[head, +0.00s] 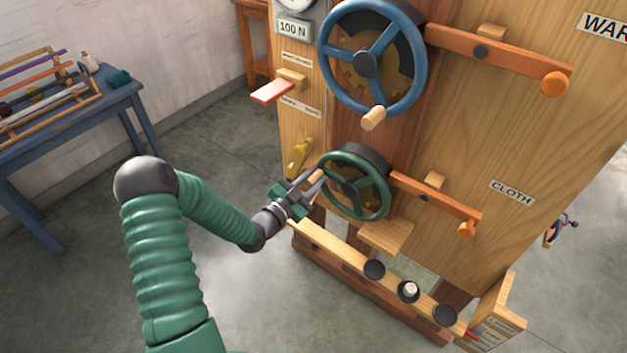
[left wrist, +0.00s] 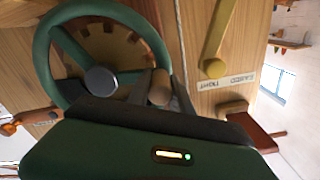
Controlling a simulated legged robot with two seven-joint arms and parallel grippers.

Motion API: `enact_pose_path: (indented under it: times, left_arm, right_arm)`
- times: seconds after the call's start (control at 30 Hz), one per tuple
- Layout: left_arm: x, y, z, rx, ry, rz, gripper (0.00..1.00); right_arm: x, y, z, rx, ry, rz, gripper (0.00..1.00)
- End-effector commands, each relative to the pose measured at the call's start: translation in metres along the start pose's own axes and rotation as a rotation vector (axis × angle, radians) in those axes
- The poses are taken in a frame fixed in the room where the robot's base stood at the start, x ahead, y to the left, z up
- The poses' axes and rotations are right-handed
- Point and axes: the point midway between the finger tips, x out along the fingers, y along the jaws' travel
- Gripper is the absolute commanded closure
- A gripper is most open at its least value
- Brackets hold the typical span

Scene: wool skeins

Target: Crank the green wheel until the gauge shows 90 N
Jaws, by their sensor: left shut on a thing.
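The green wheel (head: 375,208) is mounted low on the front of the wooden loom frame, below a larger blue wheel. Its wooden crank handle (head: 315,176) is at the wheel's upper left. My left gripper (head: 312,182) is shut on that handle. In the left wrist view the green wheel (left wrist: 42,62) fills the upper left, and the handle (left wrist: 160,88) sits at the gripper's fingers. The gauge (head: 293,28) is at the top of the head view; its plate reads 100 N, and its dial is cut off by the frame edge. My right gripper is not in view.
The blue wheel (head: 420,60) with its own handle is above. Orange-tipped levers (head: 500,52) and (head: 435,195) are to the right of each wheel. A yellow lever (head: 300,157) is close above my gripper. A blue table (head: 125,95) stands at left; floor between is clear.

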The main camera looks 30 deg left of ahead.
Motion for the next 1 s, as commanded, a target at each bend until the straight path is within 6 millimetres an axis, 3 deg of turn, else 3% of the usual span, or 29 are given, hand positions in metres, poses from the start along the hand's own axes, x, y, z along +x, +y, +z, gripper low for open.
enact_pose_path:
  times: [0.2, 0.23, 0.37, 0.77, 0.87, 1.0]
  left_arm:
    - [0.0, -0.001, -0.001, 0.0, 0.003, -0.003, 1.0]
    - [0.0, -0.001, -0.001, 0.0, 0.003, -0.003, 0.7]
    - [0.0, -0.001, -0.001, -0.001, 0.002, -0.002, 0.53]
    - [-0.008, 0.0, 0.0, -0.002, 0.0, -0.001, 0.52]
    - [-0.027, -0.001, 0.001, -0.003, -0.002, -0.002, 0.52]
    - [-0.067, -0.001, 0.002, -0.003, -0.004, -0.003, 0.52]
  right_arm:
    - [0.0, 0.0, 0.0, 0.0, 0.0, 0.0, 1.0]
    - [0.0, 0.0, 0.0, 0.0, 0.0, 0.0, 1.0]
    - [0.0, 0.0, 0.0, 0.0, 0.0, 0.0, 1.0]
    - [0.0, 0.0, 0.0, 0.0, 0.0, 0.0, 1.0]
    - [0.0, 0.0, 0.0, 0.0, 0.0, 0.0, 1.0]
    - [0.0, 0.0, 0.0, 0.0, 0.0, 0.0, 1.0]
